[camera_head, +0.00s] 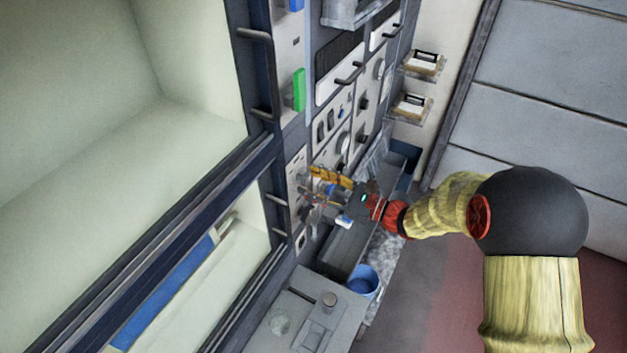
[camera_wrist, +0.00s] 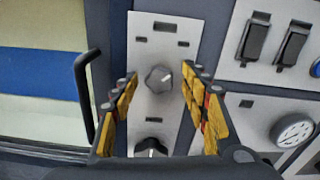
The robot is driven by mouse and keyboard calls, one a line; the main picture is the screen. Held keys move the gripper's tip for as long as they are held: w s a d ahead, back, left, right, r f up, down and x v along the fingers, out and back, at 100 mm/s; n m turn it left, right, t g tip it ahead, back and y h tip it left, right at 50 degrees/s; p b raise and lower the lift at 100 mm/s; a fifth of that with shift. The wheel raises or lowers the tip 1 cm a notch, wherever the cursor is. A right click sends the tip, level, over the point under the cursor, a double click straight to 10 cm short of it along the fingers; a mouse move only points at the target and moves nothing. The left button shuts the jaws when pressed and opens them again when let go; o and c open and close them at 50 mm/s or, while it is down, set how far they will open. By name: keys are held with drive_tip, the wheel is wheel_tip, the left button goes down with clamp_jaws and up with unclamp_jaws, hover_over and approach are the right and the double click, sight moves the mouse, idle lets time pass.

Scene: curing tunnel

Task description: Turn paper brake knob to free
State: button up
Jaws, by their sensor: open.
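In the wrist view, a grey faceted knob (camera_wrist: 159,79) with a pale pointer mark at its upper right sits on a light panel (camera_wrist: 146,52). A black knob (camera_wrist: 151,147) with a white mark is below it, partly covered by my gripper. No readable label tells which is the paper brake knob. My gripper (camera_wrist: 160,74) is open, its yellow-padded fingers to the left and right of the grey knob, with gaps on both sides and nothing held. In the head view my gripper (camera_head: 322,190) is at the panel and hides the knobs.
A black bar handle (camera_wrist: 84,95) stands out close left of my gripper. Rocker switches (camera_wrist: 254,40) and a round gauge (camera_wrist: 292,131) are on the panel to the right. In the head view, a blue bucket (camera_head: 362,282) and a grey bench (camera_head: 300,308) are below the arm.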

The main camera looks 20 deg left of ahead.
drive_tip(key=shift+c, duration=1.2)
drive_tip(key=c, duration=0.9)
